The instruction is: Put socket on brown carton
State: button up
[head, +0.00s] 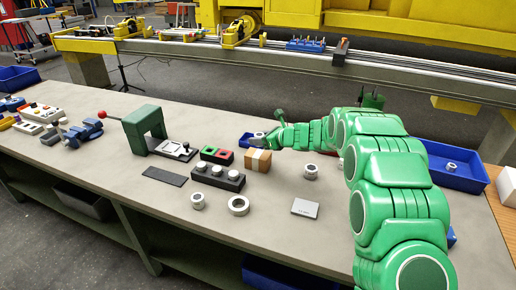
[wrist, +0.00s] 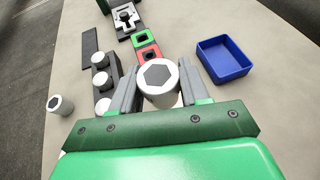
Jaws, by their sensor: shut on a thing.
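The brown carton (head: 257,163), a small box with a lighter tape band, stands on the grey workbench in the head view. I cannot pick it out in the wrist view. The socket (wrist: 158,76), a white cylinder with a dark hexagonal face, sits between my gripper's fingers (wrist: 157,92) in the wrist view. The fingers are shut on its sides. In the head view, my gripper (head: 263,139) is above and behind the carton, with the held socket small and partly hidden there. Whether the socket touches the carton cannot be told.
A small blue bin (wrist: 224,59) is right of the held socket in the wrist view. A dark block with white knobs (head: 218,177) and a red and green block (head: 217,155) are left of the carton. A green press (head: 146,130) stands left.

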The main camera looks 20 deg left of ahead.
aim_at(259, 154)
jog(key=shift+w+a+f, duration=0.35)
jog(key=shift+w+f, duration=0.35)
jog(key=shift+f, duration=0.2)
jog(key=shift+w+a+f, duration=0.35)
jog(key=shift+w+f, duration=0.3)
jog(key=shift+f, duration=1.65)
jog(key=shift+f, duration=0.1)
jog(key=o, duration=1.2)
jog(key=shift+c, duration=0.2)
jog(key=shift+s+d+r, duration=0.1)
jog(key=shift+d+r, duration=0.1)
jog(key=v, duration=1.1)
jog(key=shift+d, duration=0.25)
jog(key=shift+s, duration=0.1)
